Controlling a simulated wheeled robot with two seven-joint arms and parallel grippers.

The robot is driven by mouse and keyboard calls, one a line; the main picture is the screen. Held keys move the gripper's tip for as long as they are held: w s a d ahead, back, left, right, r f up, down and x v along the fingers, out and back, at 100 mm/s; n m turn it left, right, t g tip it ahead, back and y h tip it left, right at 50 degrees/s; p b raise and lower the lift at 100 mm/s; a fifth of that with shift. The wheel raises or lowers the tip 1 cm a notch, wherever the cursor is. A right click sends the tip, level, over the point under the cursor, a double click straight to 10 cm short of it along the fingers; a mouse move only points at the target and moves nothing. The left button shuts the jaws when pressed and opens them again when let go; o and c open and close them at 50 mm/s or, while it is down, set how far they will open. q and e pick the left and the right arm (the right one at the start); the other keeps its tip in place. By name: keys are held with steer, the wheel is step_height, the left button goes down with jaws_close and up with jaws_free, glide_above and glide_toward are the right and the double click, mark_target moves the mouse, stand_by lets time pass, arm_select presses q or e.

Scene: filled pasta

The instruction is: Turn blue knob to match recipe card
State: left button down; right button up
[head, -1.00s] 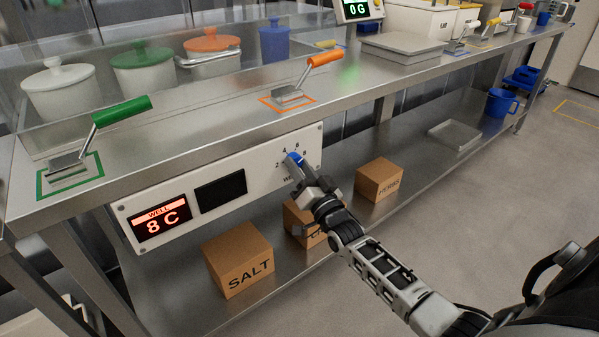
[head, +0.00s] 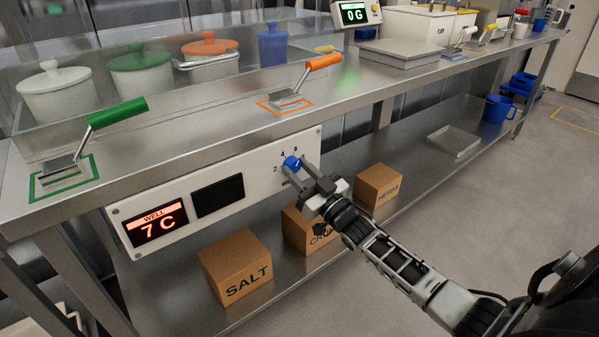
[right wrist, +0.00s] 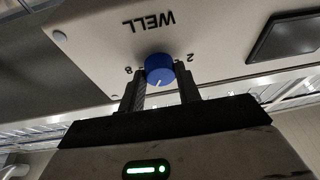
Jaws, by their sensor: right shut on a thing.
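The blue knob (head: 291,162) sits on the white front panel (head: 262,172) under the counter, ringed by printed numbers. In the right wrist view the knob (right wrist: 159,69) has a short white mark pointing down and slightly left in the picture, and the panel reads WELL, upside down. My right gripper (head: 301,172) is at the knob, one finger on each side, and is shut on it; its fingers also show in the right wrist view (right wrist: 162,85). The red WELL display (head: 156,224) reads 7 C. No recipe card can be made out. My left gripper is out of view.
A dark, blank display (head: 218,195) sits between the WELL display and the knob. Boxes, including the SALT box (head: 236,266) and HERBS box (head: 378,189), stand on the shelf below. Green-handled (head: 118,113) and orange-handled (head: 322,62) tools rest on the counter above.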

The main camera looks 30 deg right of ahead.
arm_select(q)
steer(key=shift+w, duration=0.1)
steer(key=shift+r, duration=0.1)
arm_select(e)
steer(key=o, duration=1)
steer(key=shift+c, duration=0.2)
arm_select(q)
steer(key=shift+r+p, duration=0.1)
steer(key=shift+p, duration=0.25)
arm_select(e)
steer(key=v, duration=1.6)
arm_select(q)
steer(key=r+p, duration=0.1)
steer(key=p, duration=0.1)
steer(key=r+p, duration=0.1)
steer(key=p, duration=0.2)
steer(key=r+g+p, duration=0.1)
steer(key=p, duration=0.2)
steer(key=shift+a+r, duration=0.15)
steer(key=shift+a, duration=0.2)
arm_select(e)
steer(key=s+a+g, duration=0.5)
steer(key=a, duration=0.6)
steer(key=s+a+g, duration=0.5)
steer(key=s+a, duration=0.1)
steer(key=a, duration=0.6)
steer(key=shift+g, duration=0.4)
